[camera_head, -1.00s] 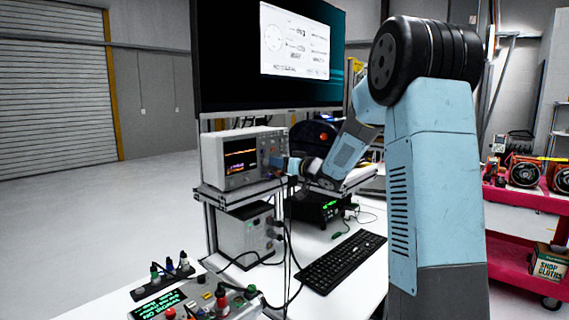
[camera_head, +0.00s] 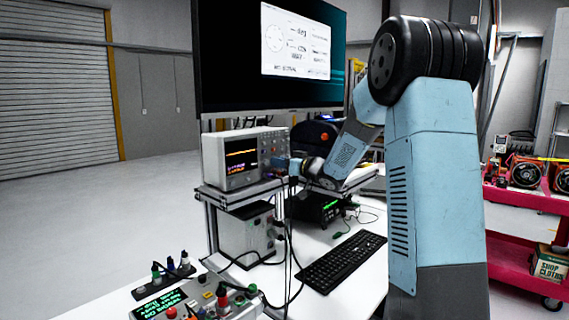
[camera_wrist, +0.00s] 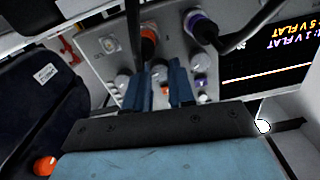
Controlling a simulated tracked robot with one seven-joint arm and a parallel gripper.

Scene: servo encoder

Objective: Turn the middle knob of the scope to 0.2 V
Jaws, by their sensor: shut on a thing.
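The scope (camera_head: 229,160) is a light grey box on a raised shelf, its lit screen (camera_head: 241,161) facing front. The wrist view shows its panel (camera_wrist: 95,42) upside down, with a row of pale knobs between the plugged leads and my fingers. My gripper (camera_wrist: 160,86) has its two blue fingers either side of a pale knob (camera_wrist: 158,68), apparently the middle one, and is shut on it. The fingers partly hide it, so its pointer cannot be read. On the screen (camera_wrist: 268,70), upside-down text reads about "1 V FLAT" and "5 V FLAT", partly cut off.
Orange (camera_wrist: 149,40) and purple (camera_wrist: 200,27) plugs with dark cables stand close to my fingers. A power unit (camera_head: 246,232) sits under the shelf. A keyboard (camera_head: 342,262) and a control box (camera_head: 205,298) lie on the white table. A large monitor (camera_head: 235,60) hangs above.

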